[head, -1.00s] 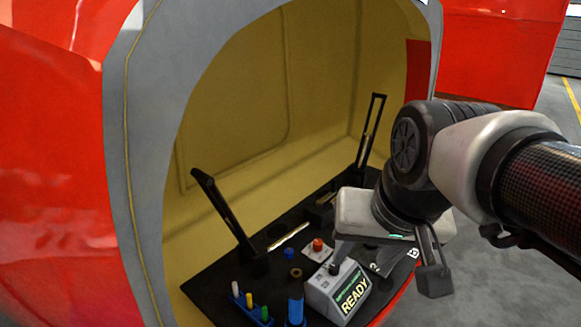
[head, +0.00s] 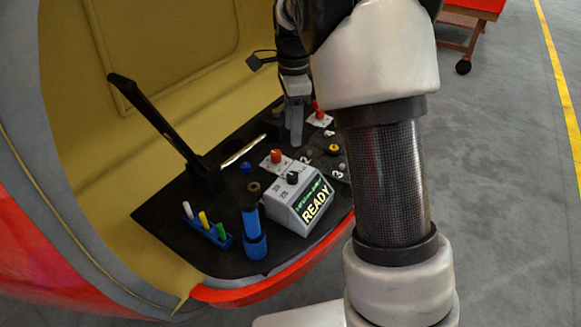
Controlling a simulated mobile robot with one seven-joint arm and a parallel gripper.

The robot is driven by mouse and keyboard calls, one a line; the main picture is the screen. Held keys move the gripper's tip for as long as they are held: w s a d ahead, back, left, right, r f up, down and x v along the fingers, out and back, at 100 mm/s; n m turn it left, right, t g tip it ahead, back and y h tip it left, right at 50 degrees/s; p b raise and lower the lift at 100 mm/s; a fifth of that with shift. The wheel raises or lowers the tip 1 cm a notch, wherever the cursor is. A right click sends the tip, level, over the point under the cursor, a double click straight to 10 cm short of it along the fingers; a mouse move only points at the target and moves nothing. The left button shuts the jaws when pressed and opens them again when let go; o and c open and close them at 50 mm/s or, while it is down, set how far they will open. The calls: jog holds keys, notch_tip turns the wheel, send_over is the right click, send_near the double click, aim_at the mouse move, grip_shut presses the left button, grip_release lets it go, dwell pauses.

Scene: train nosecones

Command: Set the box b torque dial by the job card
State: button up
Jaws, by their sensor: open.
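A grey box (head: 300,205) with a lit display reading READY stands near the front edge of the black shelf. A black dial (head: 292,178) sits on its sloped top, with small printed marks beside it too small to read. I cannot tell whether this is box b. No job card can be made out. My gripper (head: 296,128) is above the shelf, behind the grey box and apart from its dial. One grey finger points down; the other finger cannot be made out clearly. The gripper is open and holds nothing visible.
A slanted black post (head: 160,118) rises at the left. A blue rack with coloured pegs (head: 208,230) and a blue cylinder (head: 254,235) stand left of the box. Red buttons on white plates (head: 277,157) lie behind it. My arm hides the shelf's right side.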

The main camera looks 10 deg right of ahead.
aim_at(293, 175)
notch_tip(293, 175, down, 15)
jog(key=b, duration=0.3)
jog(key=shift+f, duration=0.15)
jog(key=shift+c, duration=0.3)
jog(key=c, duration=1)
